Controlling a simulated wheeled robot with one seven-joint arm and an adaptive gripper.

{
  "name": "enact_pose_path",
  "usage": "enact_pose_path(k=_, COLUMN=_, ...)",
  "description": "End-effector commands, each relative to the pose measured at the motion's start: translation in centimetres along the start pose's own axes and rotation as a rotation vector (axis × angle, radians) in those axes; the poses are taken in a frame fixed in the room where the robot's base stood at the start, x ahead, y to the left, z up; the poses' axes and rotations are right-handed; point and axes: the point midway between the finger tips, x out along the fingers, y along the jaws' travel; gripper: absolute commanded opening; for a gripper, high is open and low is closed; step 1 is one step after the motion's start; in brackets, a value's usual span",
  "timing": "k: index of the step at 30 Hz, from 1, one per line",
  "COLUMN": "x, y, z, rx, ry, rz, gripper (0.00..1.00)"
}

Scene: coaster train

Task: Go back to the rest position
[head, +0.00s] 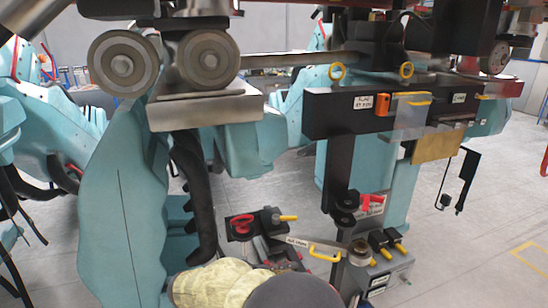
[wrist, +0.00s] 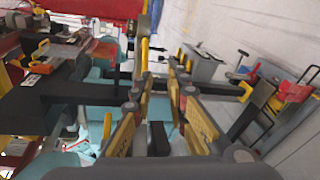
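My gripper (wrist: 160,82) fills the lower middle of the wrist view. Its two dark fingers with yellow pads stand apart, and I see nothing held between them. In the head view, part of my arm in a yellowish sleeve (head: 222,284) with a dark grey rounded part shows at the bottom edge. My gripper's fingers cannot be made out in that view.
A teal coaster train frame (head: 125,205) with large grey wheels (head: 123,63) stands close ahead. A black bar (head: 335,118) carries yellow-handled tools. A low tool stand (head: 385,268) and a red-handled tool (head: 241,224) sit below. Grey floor (head: 490,225) is open at the right.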

Motion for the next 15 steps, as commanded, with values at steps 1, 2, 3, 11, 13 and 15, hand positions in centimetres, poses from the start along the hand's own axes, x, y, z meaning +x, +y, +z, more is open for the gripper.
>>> enact_pose_path(k=1, x=0.3, y=-1.7, z=0.3, rx=-0.049, ry=0.002, rz=-0.039, gripper=0.16)
enact_pose_path(k=2, x=0.4, y=-2.8, z=0.5, rx=-0.078, ry=0.003, rz=-0.066, gripper=0.16)
enact_pose_path(k=3, x=0.5, y=-4.2, z=0.9, rx=-0.119, ry=0.005, rz=-0.107, gripper=0.16)
enact_pose_path(k=11, x=0.1, y=-10.1, z=7.0, rx=-0.256, ry=0.046, rz=-0.493, gripper=0.16)
enact_pose_path(k=13, x=0.0, y=-10.6, z=8.9, rx=-0.245, ry=0.06, rz=-0.6, gripper=0.16)
enact_pose_path(k=15, x=-0.2, y=-10.8, z=10.8, rx=-0.216, ry=0.078, rz=-0.707, gripper=0.16)
